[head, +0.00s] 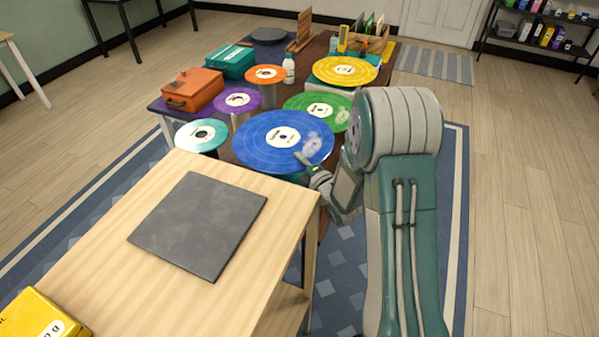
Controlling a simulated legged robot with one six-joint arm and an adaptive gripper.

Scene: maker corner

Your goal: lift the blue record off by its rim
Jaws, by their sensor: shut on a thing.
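The blue record (262,141) is a large disc with a white label, lying about level near the front edge of the dark table. It stands higher than the table top; what is under it is hidden. My gripper (306,161) reaches in from the right and is shut on the record's front right rim. Part of the gripper is hidden behind my own arm. I cannot tell whether the record is clear of its support.
A green record (322,104) lies close behind, a teal one (201,135) and a purple one (237,99) to the left. Orange (266,73) and yellow (345,69) records stand farther back. An orange case (193,89) is at left. A grey mat (199,224) lies bare on the near wooden table.

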